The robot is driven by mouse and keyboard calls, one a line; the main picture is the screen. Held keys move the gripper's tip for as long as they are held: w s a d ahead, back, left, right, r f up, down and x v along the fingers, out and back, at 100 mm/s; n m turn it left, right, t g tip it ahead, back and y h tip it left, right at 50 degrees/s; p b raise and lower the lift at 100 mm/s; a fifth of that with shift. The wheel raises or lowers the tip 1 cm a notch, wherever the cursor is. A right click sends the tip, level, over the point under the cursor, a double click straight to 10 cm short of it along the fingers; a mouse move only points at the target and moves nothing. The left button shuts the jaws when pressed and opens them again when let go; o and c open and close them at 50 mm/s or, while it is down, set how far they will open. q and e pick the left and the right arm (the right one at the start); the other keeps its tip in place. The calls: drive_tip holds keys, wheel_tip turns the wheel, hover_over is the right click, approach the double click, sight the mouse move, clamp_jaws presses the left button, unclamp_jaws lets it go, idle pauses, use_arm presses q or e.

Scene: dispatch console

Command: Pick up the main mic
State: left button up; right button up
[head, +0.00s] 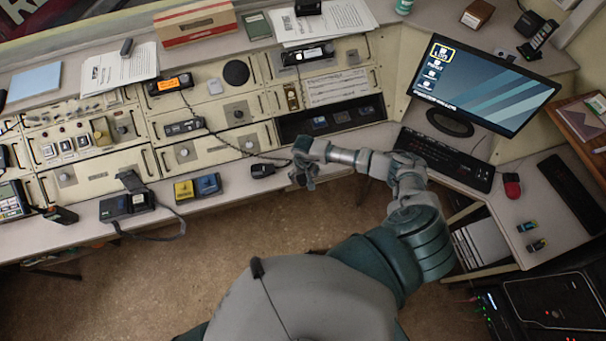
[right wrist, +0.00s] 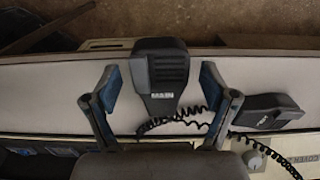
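In the right wrist view, a black hand mic (right wrist: 160,72) with a slotted face and a small white label lies near the desk's front edge. I take it for the main mic; the label is too small to read surely. My right gripper (right wrist: 160,92) is open, one blue-padded finger on each side of the mic, with gaps to both. In the head view, my right gripper (head: 303,175) is over the desk edge and largely hides this mic. A second black mic (head: 262,170) lies just left of it, and shows in the right wrist view (right wrist: 268,110). My left gripper is out of view.
Coiled cords (right wrist: 178,122) run between the mics and the console panel (head: 218,148). Blue and yellow units (head: 196,187) stand farther left on the desk. A monitor (head: 484,84) and keyboard (head: 444,158) are at the right. Floor lies open before the desk.

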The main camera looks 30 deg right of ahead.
drive_tip(key=c, duration=1.1)
